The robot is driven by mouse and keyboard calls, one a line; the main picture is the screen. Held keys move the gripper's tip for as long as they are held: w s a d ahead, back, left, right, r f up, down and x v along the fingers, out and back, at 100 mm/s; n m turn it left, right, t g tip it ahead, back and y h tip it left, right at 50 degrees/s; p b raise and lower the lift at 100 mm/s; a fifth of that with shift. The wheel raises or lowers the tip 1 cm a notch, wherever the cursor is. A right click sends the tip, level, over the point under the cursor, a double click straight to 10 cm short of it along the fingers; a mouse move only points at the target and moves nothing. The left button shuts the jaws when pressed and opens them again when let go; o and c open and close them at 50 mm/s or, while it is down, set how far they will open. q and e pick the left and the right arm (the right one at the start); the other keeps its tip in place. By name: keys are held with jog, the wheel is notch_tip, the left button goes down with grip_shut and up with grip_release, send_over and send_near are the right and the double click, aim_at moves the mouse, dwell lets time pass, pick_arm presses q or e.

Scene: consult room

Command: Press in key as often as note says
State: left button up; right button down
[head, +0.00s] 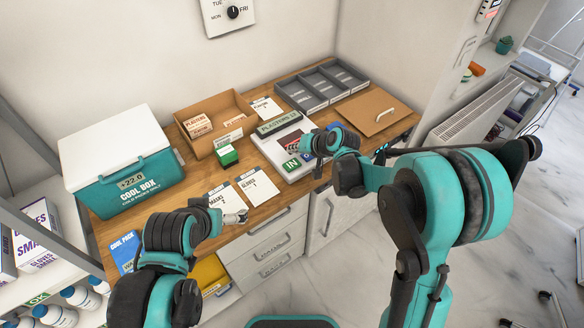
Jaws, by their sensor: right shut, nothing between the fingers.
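A white counter device (262,144) stands on the wooden worktop, with a label starting "PLASTERS" (278,122) and a dark display with digits too small to read. Its green IN key (292,164) shows at the front. My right gripper (303,145) is shut and empty over the device's right side, behind the IN key, and hides part of it. Paper notes lie on the worktop: one behind the device (266,108), a masks note (226,200) and a gloves note (258,187) in front. Their numbers are too small to read surely. My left gripper (238,217) is by the front edge near the notes; its jaw opening is unclear.
A teal cool box (120,175) stands at left. A cardboard box (215,110) holds plaster packs, with a small green box (227,156) before it. A grey divided tray (322,87) and a brown lid panel (371,112) lie at back right. A yellow drawer bin (208,275) is below.

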aim_at(294, 166)
jog(key=shift+f+b, duration=1.5)
jog(key=shift+f, duration=0.8)
jog(key=shift+f+b, duration=0.4)
jog(key=shift+f+b, duration=0.5)
jog(key=shift+b, duration=0.05)
jog(key=shift+r, duration=0.1)
dwell(0.3)
jog(key=shift+r+p, duration=0.65)
jog(key=shift+r, duration=0.2)
jog(key=shift+r, duration=0.15)
